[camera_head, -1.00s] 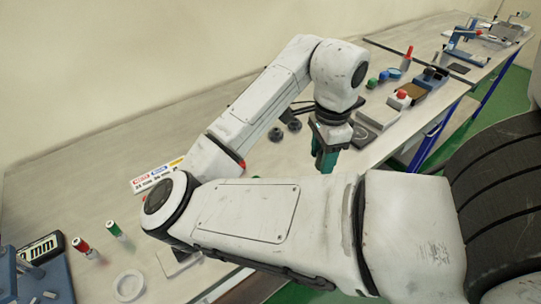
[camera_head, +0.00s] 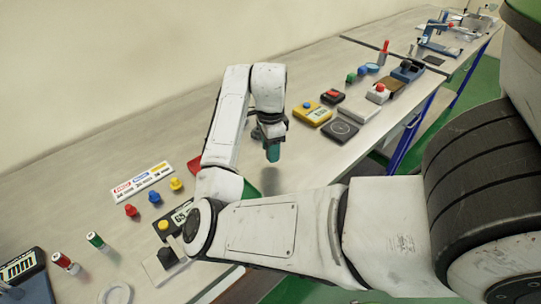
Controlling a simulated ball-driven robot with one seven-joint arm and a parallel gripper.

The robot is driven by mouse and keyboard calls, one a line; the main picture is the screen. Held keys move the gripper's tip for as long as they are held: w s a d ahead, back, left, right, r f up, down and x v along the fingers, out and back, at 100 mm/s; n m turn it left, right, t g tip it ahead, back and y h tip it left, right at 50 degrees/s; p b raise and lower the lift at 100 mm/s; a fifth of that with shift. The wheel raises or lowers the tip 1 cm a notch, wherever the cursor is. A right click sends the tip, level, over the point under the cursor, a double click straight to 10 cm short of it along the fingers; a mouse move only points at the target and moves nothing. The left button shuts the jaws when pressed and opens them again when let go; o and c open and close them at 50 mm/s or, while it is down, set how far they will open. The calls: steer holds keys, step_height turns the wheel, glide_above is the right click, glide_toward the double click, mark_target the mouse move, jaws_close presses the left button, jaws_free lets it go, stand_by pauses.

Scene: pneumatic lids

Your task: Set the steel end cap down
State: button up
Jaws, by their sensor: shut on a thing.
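My gripper (camera_head: 272,151), with teal fingers, points down over the middle of the workbench (camera_head: 100,152). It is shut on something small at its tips. I take this to be the steel end cap, but its shape is too small and hidden to make out. I cannot tell whether it touches the bench top. Dark round parts (camera_head: 256,133) show just left of the gripper, partly covered by my arm.
Right of the gripper are a yellow box (camera_head: 312,114), a red-topped box (camera_head: 332,96) and a grey plate with a dark disc (camera_head: 341,131). Left are red (camera_head: 131,210), blue (camera_head: 154,197) and yellow (camera_head: 176,184) fittings and a label strip (camera_head: 143,181).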

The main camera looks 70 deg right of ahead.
steer(key=shift+f+p, duration=0.35)
steer(key=shift+f, duration=1.1)
steer(key=shift+f, duration=0.2)
steer(key=o, duration=1.3)
